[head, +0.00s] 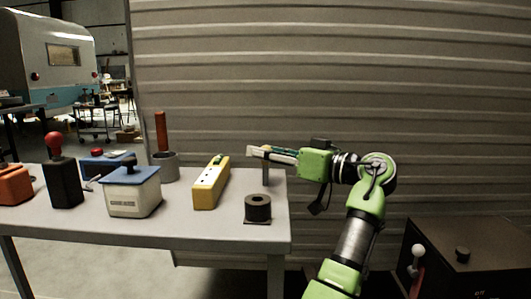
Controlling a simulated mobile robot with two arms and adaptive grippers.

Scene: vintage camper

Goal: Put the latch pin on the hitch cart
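The finger gap is too small to make out. No thing is clearly recognisable as the hitch cart; a small dark wheeled cart (94,121) stands far back at the left.
On the table are a black ring-shaped block (257,208), a yellow box (211,184), a white-and-blue box (133,193), a red-knobbed black block (64,182) and an orange rod in a grey holder (163,160). A ribbed wall (340,70) stands behind. A dark levered box (465,255) is lower right.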

